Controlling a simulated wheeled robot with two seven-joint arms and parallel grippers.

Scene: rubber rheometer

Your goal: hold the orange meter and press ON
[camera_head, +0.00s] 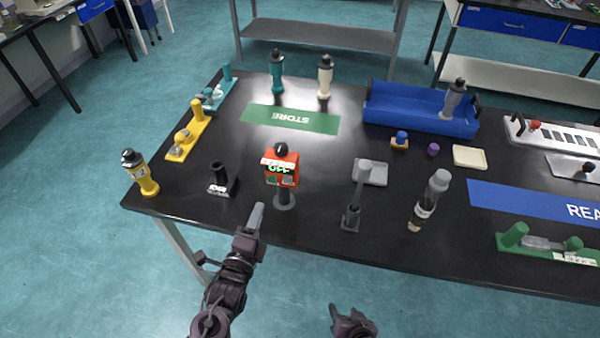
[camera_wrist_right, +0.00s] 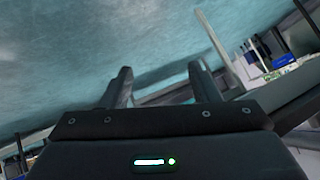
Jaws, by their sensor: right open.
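The orange meter (camera_head: 281,166) stands upright on a dark round stand near the front edge of the black table, with a black knob on top. Its face carries a lit green display and small coloured patches below it; the lettering is too small to read surely. My left gripper (camera_head: 256,212) is just left of and in front of the meter's stand, apart from it; its fingers look close together, but a gap cannot be made out. My right gripper (camera_head: 345,315) is low in front of the table, away from the meter. In the right wrist view its two fingers (camera_wrist_right: 160,85) are apart and empty.
Behind are a green STORE mat (camera_head: 290,120) and a blue bin (camera_head: 420,122).

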